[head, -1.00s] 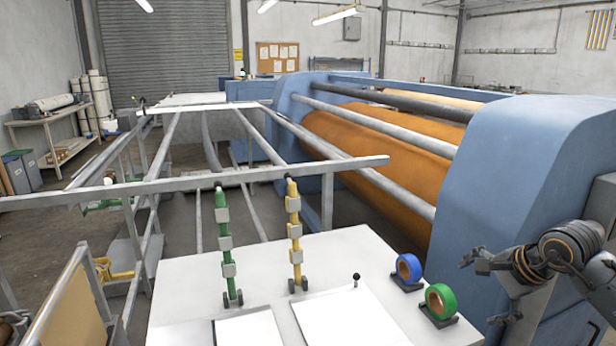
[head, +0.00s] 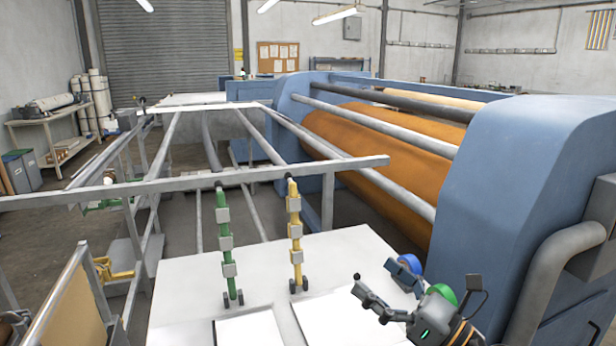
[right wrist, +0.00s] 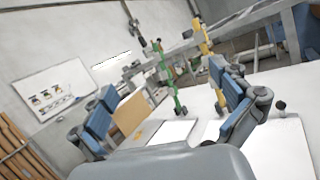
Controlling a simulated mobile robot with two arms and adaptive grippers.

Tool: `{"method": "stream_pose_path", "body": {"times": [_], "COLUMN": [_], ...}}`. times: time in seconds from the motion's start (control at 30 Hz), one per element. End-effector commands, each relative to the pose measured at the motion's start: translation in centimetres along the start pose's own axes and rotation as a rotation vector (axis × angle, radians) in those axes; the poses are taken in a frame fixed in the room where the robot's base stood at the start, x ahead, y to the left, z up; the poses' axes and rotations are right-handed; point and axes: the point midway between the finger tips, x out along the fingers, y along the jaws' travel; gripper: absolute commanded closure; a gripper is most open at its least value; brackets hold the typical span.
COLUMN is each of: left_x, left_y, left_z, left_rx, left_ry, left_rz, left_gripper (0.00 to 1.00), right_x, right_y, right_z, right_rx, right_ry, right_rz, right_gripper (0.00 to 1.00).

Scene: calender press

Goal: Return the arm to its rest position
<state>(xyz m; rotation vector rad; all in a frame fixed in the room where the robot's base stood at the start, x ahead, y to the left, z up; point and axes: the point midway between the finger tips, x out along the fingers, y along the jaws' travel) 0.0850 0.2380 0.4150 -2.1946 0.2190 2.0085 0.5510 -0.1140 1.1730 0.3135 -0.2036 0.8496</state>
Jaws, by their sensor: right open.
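My right gripper (head: 374,279) is open and empty over the right part of the white table (head: 190,275), fingers pointing left. In the right wrist view its two blue-padded fingers (right wrist: 160,85) stand wide apart with nothing between them. The gripper partly hides the blue tape roll (head: 411,264) and the green tape roll (head: 441,292). My left gripper is not in view.
Green (head: 225,250) and yellow (head: 295,240) upright handles stand at the table's back, below a grey rail (head: 250,174). A small black knob (right wrist: 281,105) is near my fingers. The blue press housing (head: 530,160) rises on the right.

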Motion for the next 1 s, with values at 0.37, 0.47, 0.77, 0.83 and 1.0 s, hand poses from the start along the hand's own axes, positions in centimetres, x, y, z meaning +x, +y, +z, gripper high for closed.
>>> {"method": "stream_pose_path", "body": {"times": [0.37,0.47,0.77,0.83,1.0], "left_x": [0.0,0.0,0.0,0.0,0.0], "left_y": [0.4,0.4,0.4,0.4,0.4], "left_z": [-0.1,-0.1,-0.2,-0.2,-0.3], "left_rx": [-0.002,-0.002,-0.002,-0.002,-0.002], "left_ry": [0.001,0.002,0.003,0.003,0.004], "left_rz": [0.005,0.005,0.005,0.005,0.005], "left_gripper": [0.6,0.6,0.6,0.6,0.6], "right_x": [-13.3,-18.6,-29.5,-31.0,-33.9], "right_y": [-7.8,-7.4,0.9,3.1,8.2], "right_z": [-6.0,-11.4,-22.7,-24.0,-26.2], "right_rx": [1.315,1.611,2.087,2.137,-2.1], "right_ry": [-0.649,-0.796,-1.071,-1.107,1.116], "right_rz": [-0.731,-0.987,-1.64,-1.76,1.923], "right_gripper": [0.0,0.0,0.0,0.0,0.0]}}
